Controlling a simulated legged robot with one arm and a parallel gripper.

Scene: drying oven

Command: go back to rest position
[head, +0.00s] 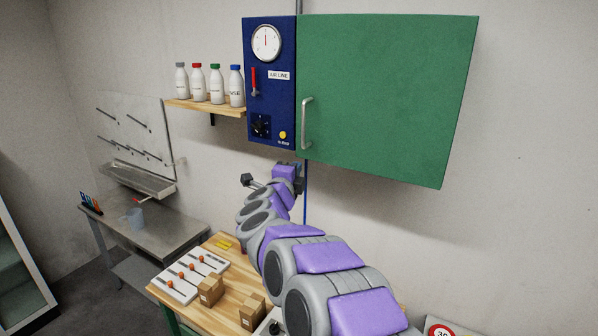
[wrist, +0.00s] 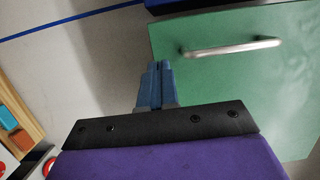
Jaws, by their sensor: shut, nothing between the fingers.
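My gripper (wrist: 159,68) shows in the wrist view with its two blue fingers pressed together and nothing between them. In the head view my arm reaches over the wooden table, and the gripper end is mostly hidden behind my wrist, below the blue control panel. The green oven door (head: 385,95) is on the wall at the upper right and looks shut. Its metal handle (head: 306,123) also shows in the wrist view (wrist: 230,48), to the right of my fingers and apart from them. The blue control panel (head: 270,85) has a dial, a red lever and a yellow button.
A shelf (head: 215,108) with several bottles is left of the panel. The wooden table (head: 225,290) below my arm holds cardboard boxes (head: 211,289) and white strips with orange knobs (head: 178,283). A metal bench (head: 150,235) stands at the left. The wall right of my arm is clear.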

